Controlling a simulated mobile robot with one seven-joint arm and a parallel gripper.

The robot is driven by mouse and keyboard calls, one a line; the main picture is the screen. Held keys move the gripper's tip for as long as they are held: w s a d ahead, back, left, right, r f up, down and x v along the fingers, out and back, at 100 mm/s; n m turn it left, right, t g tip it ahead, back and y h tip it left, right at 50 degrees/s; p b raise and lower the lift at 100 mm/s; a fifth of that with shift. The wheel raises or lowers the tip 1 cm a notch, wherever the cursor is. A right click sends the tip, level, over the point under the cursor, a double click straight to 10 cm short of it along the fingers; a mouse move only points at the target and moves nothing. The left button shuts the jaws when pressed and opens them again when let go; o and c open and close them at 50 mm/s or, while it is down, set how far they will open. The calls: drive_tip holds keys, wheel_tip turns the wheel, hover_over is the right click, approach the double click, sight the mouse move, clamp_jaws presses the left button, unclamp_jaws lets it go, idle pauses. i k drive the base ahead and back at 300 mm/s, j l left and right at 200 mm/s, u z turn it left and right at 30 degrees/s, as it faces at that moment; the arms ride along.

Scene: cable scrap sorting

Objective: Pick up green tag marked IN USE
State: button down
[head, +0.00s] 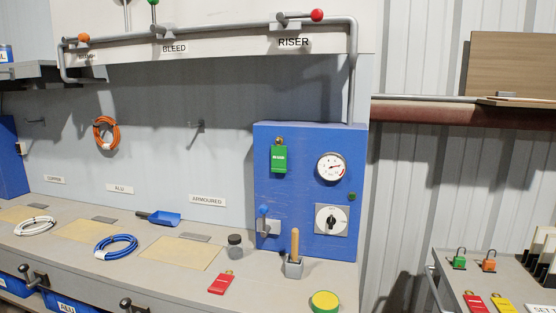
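A green tag (279,158) hangs from a brass-coloured peg or hook near the top left of the blue panel box. It has a short white line of lettering, too small to read for certain. Nothing covers the tag. My gripper is not in view.
The blue box (315,225) also carries a gauge (331,167) and a rotary switch (332,219). On the bench (200,286) below are a red tag (222,284), a wooden-handled tool in a grey holder (293,267), a dark jar (235,246) and a yellow-topped round object (324,302). Padlocks (459,262) stand at right.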

sight(279, 152)
drive_tip(key=j+z, duration=0.1)
drive_tip(key=z, duration=0.3)
drive_tip(key=i+j+z, duration=0.1)
drive_tip(key=z, duration=0.3)
drive_tip(key=i+j+z, duration=0.1)
drive_tip(key=j+z, duration=0.2)
drive_tip(key=j, duration=0.2)
drive_tip(key=j+z, duration=0.3)
drive_tip(key=j, duration=0.2)
drive_tip(key=j+z, duration=0.2)
drive_tip(key=j, duration=0.85)
